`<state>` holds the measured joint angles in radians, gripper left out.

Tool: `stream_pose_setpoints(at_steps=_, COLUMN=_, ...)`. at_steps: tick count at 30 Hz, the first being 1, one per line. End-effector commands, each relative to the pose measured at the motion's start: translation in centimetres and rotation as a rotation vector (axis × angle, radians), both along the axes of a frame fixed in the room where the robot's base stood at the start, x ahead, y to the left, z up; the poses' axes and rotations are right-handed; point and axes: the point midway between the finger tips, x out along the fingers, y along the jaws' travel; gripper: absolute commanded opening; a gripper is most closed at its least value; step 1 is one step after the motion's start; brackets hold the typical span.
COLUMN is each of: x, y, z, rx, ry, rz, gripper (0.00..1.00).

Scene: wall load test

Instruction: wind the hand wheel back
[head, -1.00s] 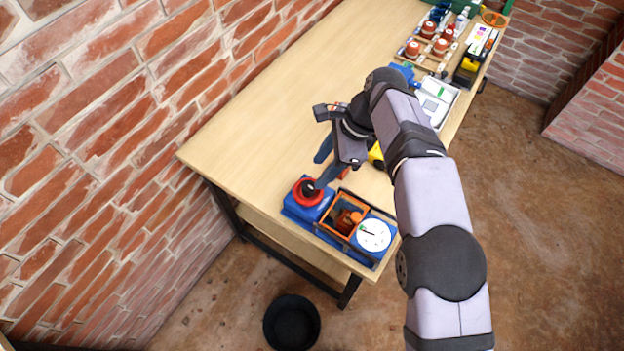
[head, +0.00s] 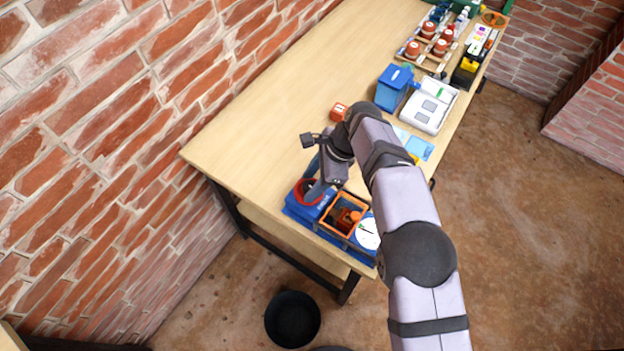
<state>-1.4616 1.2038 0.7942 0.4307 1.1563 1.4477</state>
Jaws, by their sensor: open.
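The red hand wheel (head: 297,192) sits on a blue box unit (head: 292,208) at the near corner of the table. My gripper (head: 311,189) is open, with its fingers pointing down at the wheel. The nearer finger covers the wheel's right part and middle; the other finger is partly hidden behind the wrist. I cannot tell whether a finger touches the wheel. An orange square frame (head: 345,208) with an orange part inside stands right of the wheel. A white dial (head: 367,236) with a dark pointer lies beyond it, partly covered by my arm.
A blue bin (head: 394,86) and a white tray (head: 430,105) stand farther back, with a rack of orange-topped pots (head: 428,47) beyond. The table's left side (head: 250,120) is clear. A black bucket (head: 292,319) stands on the floor.

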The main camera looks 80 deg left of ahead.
Motion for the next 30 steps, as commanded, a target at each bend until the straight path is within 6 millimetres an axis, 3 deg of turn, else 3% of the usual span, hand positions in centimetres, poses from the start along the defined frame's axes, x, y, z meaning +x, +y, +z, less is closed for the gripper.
stream_pose_setpoints(at_steps=1, x=0.0, y=0.0, z=0.0, rx=0.0, ry=0.0, rz=0.0, gripper=0.4)
stream_pose_setpoints(at_steps=6, x=0.02, y=-0.01, z=0.01, rx=-0.001, ry=0.0, rz=0.0, gripper=0.03)
stream_pose_setpoints(at_steps=30, x=0.04, y=0.08, z=0.03, rx=-0.001, ry=0.0, rz=0.14, gripper=0.03)
